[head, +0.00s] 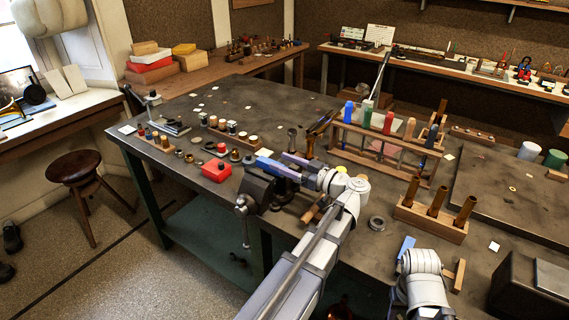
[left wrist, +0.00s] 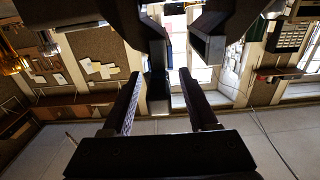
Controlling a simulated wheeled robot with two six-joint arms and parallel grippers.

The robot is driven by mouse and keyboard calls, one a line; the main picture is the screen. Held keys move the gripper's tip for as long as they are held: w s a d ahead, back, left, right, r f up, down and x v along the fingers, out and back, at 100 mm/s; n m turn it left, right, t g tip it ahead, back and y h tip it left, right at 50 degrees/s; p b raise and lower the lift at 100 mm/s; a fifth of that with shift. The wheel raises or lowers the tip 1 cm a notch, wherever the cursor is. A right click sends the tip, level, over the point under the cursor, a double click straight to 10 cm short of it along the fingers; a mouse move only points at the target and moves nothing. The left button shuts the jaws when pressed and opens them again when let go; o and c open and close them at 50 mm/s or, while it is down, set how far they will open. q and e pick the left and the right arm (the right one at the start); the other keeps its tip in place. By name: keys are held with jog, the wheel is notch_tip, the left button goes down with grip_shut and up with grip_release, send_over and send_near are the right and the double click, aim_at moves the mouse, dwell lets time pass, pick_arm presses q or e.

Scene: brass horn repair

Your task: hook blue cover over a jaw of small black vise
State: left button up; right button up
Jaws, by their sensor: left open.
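The small black vise (head: 257,187) is clamped at the table's front edge, its handle hanging below. A blue piece (head: 268,167), which looks like the blue cover, lies along the top of the vise at one jaw. Whether it is hooked over that jaw is too small to tell. My left gripper (head: 290,163) is just right of the blue piece, fingers pointing towards the vise. Dark jaw-like blocks (left wrist: 208,48) stand beyond the fingertips.
A red box (head: 216,170) and wooden blocks with small parts (head: 233,135) stand behind the vise. A rack of coloured-handled tools (head: 385,145) is to the right. The table's back middle is mostly clear.

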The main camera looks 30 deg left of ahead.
aim_at(299, 169)
pick_arm(q)
jog(key=shift+s+d, duration=0.15)
jog(key=shift+d, duration=1.85)
jog(key=shift+s+d, duration=0.15)
jog(key=shift+d, duration=1.8)
